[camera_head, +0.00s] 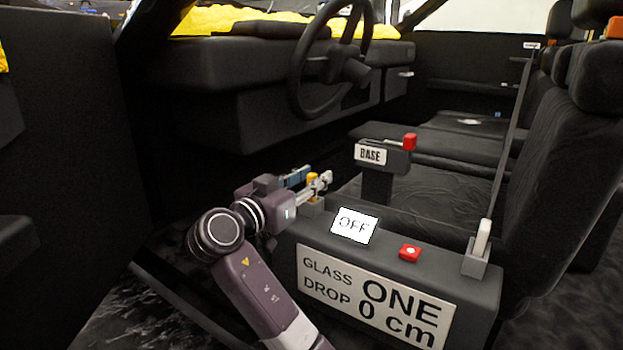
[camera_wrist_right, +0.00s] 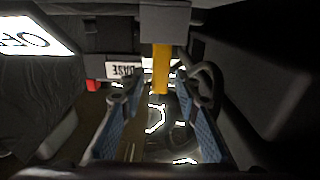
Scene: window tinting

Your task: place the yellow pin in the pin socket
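The yellow pin (camera_head: 312,178) stands upright at a small grey block (camera_head: 311,206) on the left end of the dark console. In the right wrist view, which is upside down, the pin (camera_wrist_right: 161,70) meets the grey block (camera_wrist_right: 165,22). How deep it sits cannot be seen. My right gripper (camera_head: 308,182) is at the pin, with one finger on each side. In the wrist view its blue-padded fingers (camera_wrist_right: 158,92) are apart, with gaps beside the pin, so it looks open. My left gripper is not in view.
The console (camera_head: 465,290) carries an OFF sign (camera_head: 354,225), a red button (camera_head: 410,252) and a grey holder with a white piece (camera_head: 478,262). A BASE-labelled post with a red knob (camera_head: 410,141) stands behind. A steering wheel (camera_head: 300,70) and seats (camera_head: 560,180) surround it.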

